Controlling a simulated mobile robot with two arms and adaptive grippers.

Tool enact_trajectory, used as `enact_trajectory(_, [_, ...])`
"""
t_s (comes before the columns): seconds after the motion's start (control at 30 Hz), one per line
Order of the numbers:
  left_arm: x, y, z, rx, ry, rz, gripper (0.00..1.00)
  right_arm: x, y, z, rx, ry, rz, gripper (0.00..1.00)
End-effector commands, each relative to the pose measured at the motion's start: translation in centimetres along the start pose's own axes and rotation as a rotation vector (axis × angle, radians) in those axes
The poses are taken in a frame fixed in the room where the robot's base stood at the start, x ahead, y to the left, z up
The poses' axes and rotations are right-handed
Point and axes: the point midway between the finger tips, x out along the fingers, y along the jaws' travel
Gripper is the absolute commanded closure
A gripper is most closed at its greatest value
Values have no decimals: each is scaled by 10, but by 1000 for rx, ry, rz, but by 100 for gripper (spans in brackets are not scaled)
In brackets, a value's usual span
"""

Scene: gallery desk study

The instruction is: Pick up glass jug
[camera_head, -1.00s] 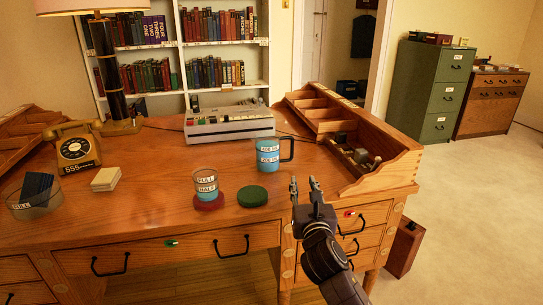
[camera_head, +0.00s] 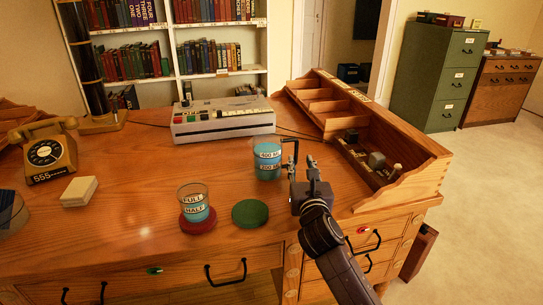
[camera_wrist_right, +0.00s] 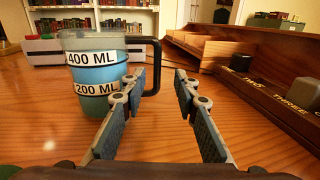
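The glass jug (camera_head: 267,160) stands upright on the desk, holding blue liquid, with white labels "400 ML" and "200 ML" and a dark handle on its right. It also shows at the left of the right wrist view (camera_wrist_right: 92,75). My right gripper (camera_head: 303,163) is just right of the jug, near its handle. In the right wrist view the fingers of the right gripper (camera_wrist_right: 158,88) are apart with nothing between them. The left finger overlaps the lower part of the handle in the picture; I cannot tell whether they touch. My left gripper is not in view.
A glass with blue liquid (camera_head: 194,203) stands on a red coaster (camera_head: 198,224), left of a green disc (camera_head: 250,213). A grey machine (camera_head: 222,121) is behind the jug. A wooden organizer (camera_head: 403,150) rises at the right. The telephone (camera_head: 47,152) is far left.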

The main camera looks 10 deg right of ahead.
Motion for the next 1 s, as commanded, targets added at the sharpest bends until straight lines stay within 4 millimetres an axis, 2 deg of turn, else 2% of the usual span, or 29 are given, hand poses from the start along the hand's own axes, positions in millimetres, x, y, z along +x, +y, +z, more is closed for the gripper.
enact_trajectory(0.27, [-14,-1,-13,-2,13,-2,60,28,2,-1,3,-1,1,72])
enact_trajectory(0.6, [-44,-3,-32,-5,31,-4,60,68,6,-1,2,-2,1,72])
enact_trajectory(0.87, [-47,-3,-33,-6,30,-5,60,70,5,-1,1,0,1,72])
enact_trajectory(1.0, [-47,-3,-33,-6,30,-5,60,70,5,-1,1,-1,1,84])
